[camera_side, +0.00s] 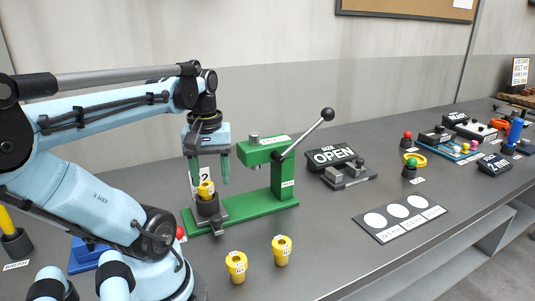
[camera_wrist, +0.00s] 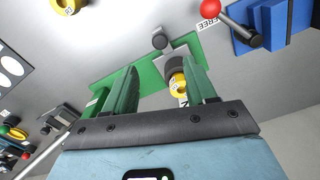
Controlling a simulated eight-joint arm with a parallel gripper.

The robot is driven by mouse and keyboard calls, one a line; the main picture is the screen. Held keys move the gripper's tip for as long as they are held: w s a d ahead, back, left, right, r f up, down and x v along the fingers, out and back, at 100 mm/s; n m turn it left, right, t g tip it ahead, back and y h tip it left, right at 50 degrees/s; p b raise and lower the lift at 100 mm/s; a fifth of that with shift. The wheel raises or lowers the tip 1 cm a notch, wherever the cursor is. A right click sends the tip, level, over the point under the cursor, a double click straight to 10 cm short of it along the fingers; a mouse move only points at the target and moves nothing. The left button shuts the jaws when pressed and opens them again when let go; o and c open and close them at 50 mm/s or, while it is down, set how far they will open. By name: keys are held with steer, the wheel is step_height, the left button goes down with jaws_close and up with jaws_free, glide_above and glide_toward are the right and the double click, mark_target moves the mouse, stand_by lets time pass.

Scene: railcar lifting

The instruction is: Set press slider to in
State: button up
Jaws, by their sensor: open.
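The green arbor press (camera_side: 277,180) stands on a long green base, with its lever raised toward a black ball knob. The press slider, a dark round holder (camera_side: 208,209) with a grey handle, sits at the left end of the base, clear of the press head. A yellow bushing (camera_side: 206,190) stands in the holder. My gripper (camera_side: 209,181) is open just above the holder, fingers pointing down on either side of the bushing. In the wrist view, the holder (camera_wrist: 173,64) and bushing (camera_wrist: 178,86) show between the green fingers, with the right finger partly covering them.
Two yellow bushings (camera_side: 282,250) (camera_side: 236,266) stand loose in front. A blue fixture with a red-ball lever (camera_wrist: 210,7) is near the base's left end. The table between is clear.

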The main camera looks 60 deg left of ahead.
mark_target(216, 218)
steer(key=shift+f, duration=5.65)
jaws_close()
